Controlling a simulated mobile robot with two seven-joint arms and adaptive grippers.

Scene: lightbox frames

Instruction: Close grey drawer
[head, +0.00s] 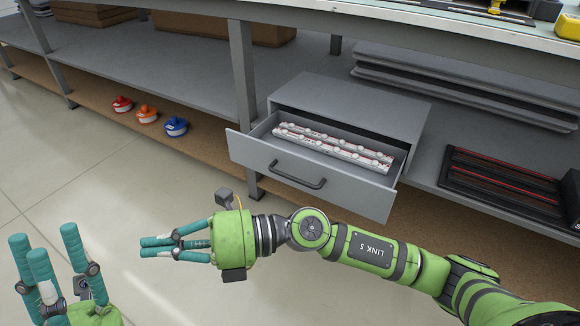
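The grey drawer (313,176) is pulled out of its grey cabinet (350,105) under the workbench. Its front panel with a dark bar handle (297,175) faces me, and white-and-red strips (333,148) lie inside. My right gripper (143,247) is in front of and left of the drawer, apart from it. My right forearm crosses below the drawer front. My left gripper (53,242) is at the lower left, fingers up and spread, empty and far from the drawer.
A grey bench leg (243,85) stands just left of the cabinet. Red, orange and blue round items (176,126) sit on the low shelf. A black tray (500,185) lies right of the cabinet. Open floor (110,180) lies at left.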

